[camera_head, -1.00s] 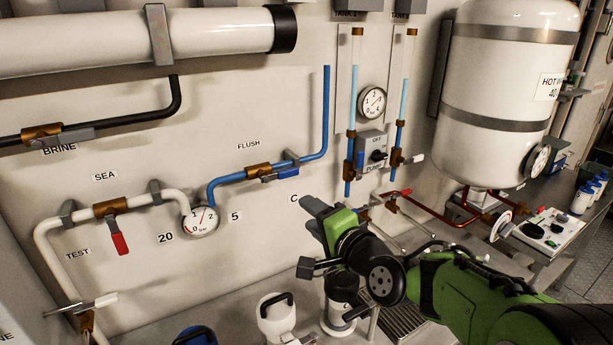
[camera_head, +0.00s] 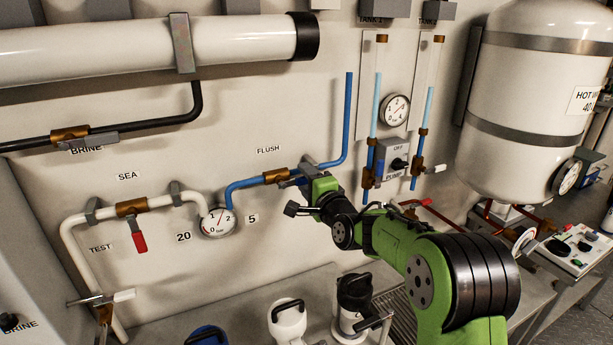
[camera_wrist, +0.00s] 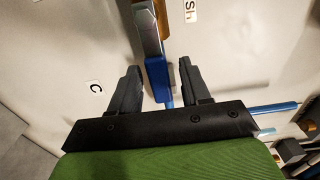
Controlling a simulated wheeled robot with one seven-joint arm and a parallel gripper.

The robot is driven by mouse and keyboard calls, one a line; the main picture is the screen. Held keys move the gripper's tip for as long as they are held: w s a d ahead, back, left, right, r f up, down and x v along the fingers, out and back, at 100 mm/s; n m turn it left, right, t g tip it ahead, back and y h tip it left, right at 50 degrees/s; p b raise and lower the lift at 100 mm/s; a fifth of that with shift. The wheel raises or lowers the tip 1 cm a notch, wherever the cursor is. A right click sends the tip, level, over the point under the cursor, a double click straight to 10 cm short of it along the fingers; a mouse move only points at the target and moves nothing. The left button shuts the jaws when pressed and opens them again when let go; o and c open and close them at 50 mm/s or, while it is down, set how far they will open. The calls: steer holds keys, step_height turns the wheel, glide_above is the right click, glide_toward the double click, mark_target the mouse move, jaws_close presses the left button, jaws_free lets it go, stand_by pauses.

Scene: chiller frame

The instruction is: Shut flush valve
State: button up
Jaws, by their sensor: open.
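The flush valve's brass body (camera_head: 276,176) sits in the blue pipe (camera_head: 240,186) below the FLUSH label (camera_head: 268,150) in the head view. Its lever lies along the pipe. In the wrist view, the lever's blue grip (camera_wrist: 156,75) extends from a bare metal part (camera_wrist: 147,30) and lies between my fingers. My gripper (camera_wrist: 157,76) is open, with one finger on each side of the grip and visible gaps to both. In the head view, my gripper (camera_head: 308,183) is at the lever and hides most of its grip.
A pipe clamp (camera_head: 318,167) and the blue riser (camera_head: 347,120) are close to my gripper. A pressure gauge (camera_head: 217,221) and the red-handled SEA valve (camera_head: 133,208) are left. The pump switch box (camera_head: 394,158) is right. Jugs (camera_head: 287,320) stand below.

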steer(key=shift+w, duration=0.2)
steer(key=shift+s, duration=0.1)
jaws_close()
